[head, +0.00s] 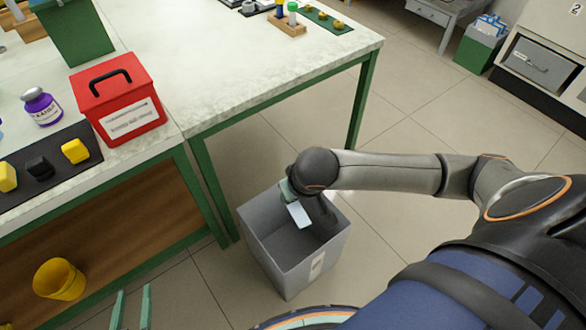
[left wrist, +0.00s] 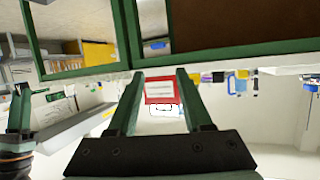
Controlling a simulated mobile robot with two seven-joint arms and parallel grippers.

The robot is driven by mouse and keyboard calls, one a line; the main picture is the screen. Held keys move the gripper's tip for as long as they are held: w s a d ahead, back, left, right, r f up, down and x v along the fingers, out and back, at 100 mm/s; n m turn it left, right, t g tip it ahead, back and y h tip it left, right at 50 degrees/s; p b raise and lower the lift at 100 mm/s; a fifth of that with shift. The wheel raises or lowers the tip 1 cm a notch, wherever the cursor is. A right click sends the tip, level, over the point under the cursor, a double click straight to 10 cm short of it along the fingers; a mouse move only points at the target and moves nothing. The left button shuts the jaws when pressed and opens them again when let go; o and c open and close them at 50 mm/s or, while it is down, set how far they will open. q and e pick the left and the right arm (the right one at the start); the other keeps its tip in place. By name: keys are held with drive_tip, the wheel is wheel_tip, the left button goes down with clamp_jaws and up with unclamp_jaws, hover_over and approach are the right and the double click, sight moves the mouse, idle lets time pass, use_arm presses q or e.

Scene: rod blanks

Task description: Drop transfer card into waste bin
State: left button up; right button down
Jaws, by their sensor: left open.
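A pale transfer card (head: 299,214) shows just below my right gripper (head: 288,190), over the open top of the grey waste bin (head: 277,262). The bin stands on the tiled floor beside the table and has a small label on its front. The right gripper is mostly hidden behind its wrist, so I cannot tell whether its fingers hold the card. My left gripper (head: 134,292) is at the lower left edge of the head view, with its two green fingers apart and empty. Its fingers (left wrist: 160,78) also stand apart in the left wrist view, with nothing between them.
A white table (head: 265,72) with green legs stands behind the bin. A red box (head: 120,97) with a black handle, a purple bottle (head: 41,106) and a dark mat (head: 85,160) with blocks are at the left. A yellow bucket (head: 59,280) sits lower left.

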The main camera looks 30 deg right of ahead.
use_arm(q)
wheel_tip(320, 180, up, 6)
drive_tip(key=w+d+m+t+h+b, duration=0.25)
drive_tip(key=t+b, duration=0.35)
drive_tip(key=b, duration=0.4)
drive_tip(key=s+d+r+m+t+h+b, duration=0.1)
drive_tip(key=s+r+m+t+h+b, duration=0.1)
drive_tip(key=s+r+m+h+b, duration=0.7)
wheel_tip(320, 180, down, 6)
drive_tip(key=w+n+b, duration=0.2)
drive_tip(key=n+b, duration=0.1)
drive_tip(key=b, duration=0.2)
drive_tip(key=shift+d+f+b, duration=0.15)
drive_tip(key=shift+d+b, duration=0.15)
drive_tip(key=shift+d, duration=0.15)
use_arm(e)
drive_tip(key=w+d+f+m, duration=0.1)
drive_tip(key=w+d+f, duration=0.1)
drive_tip(key=f, duration=0.7)
drive_tip(key=w+d+f+m+h, duration=0.1)
drive_tip(key=w+d+f, duration=0.2)
drive_tip(key=f, duration=0.6)
drive_tip(key=w+d+f+m, duration=0.2)
drive_tip(key=w+f, duration=0.2)
drive_tip(key=f, duration=0.5)
drive_tip(key=shift+w+d+f+h, duration=0.3)
drive_tip(key=shift+w+d+f, duration=0.05)
drive_tip(key=shift+d, duration=0.05)
drive_tip(key=shift+c, duration=2.3)
unclamp_jaws()
